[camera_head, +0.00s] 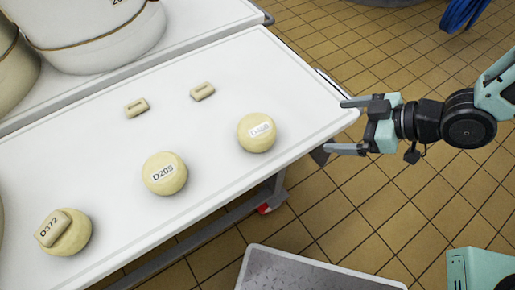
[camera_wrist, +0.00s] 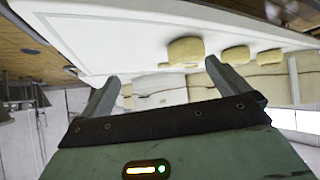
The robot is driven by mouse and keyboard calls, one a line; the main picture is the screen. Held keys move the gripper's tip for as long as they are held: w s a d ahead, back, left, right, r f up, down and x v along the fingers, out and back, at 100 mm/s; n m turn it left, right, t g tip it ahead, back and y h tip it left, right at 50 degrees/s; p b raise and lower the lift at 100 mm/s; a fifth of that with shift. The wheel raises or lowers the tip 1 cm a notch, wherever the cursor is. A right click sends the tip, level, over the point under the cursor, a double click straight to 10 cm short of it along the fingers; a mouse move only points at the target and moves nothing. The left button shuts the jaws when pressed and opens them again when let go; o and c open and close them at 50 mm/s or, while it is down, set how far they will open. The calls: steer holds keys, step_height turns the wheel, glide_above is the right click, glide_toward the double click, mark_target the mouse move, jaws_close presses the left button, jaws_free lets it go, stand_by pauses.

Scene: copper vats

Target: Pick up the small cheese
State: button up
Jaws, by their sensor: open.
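Three small round pale-yellow cheeses lie on the white table. The nearest to my gripper is a cheese with a white label (camera_head: 257,132) near the table's right end. A cheese marked D205 (camera_head: 164,173) lies in the middle. A third round cheese (camera_head: 75,239) at lower left has a block marked D372 (camera_head: 53,229) on top. My gripper (camera_head: 337,126) is open and empty at the table's right edge, apart from the cheeses, fingers pointing left. In the wrist view its two fingers (camera_wrist: 160,72) stand apart, with a cheese (camera_wrist: 186,50) beyond them.
The white table (camera_head: 225,135) also holds two small oblong blocks, one left (camera_head: 136,107) and one right (camera_head: 203,91). Large cheese wheels (camera_head: 100,35) stand on another white table behind. A grey metal-topped platform (camera_head: 300,272) is at the bottom. Tiled floor is open at right.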

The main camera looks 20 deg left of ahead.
step_height(320, 180, down, 6)
steer(key=s+y+b, duration=0.3)
steer(key=y+b, duration=0.3)
steer(key=g+y+b, duration=0.1)
steer(key=y+b, duration=0.1)
steer(key=b, duration=0.2)
glide_toward(260, 130)
steer(key=shift+n, duration=0.4)
steer(key=a, duration=0.3)
steer(key=w+a, duration=0.1)
steer(key=a, duration=0.1)
steer(key=shift+f, duration=0.4)
steer(key=a, duration=0.1)
steer(key=a+b, duration=0.2)
steer(key=a, duration=0.1)
steer(key=shift+w+f, duration=0.3)
steer(key=shift+f, duration=0.05)
steer(key=shift+a+r, duration=0.1)
steer(key=shift+a, duration=0.5)
steer(key=c, duration=1.1)
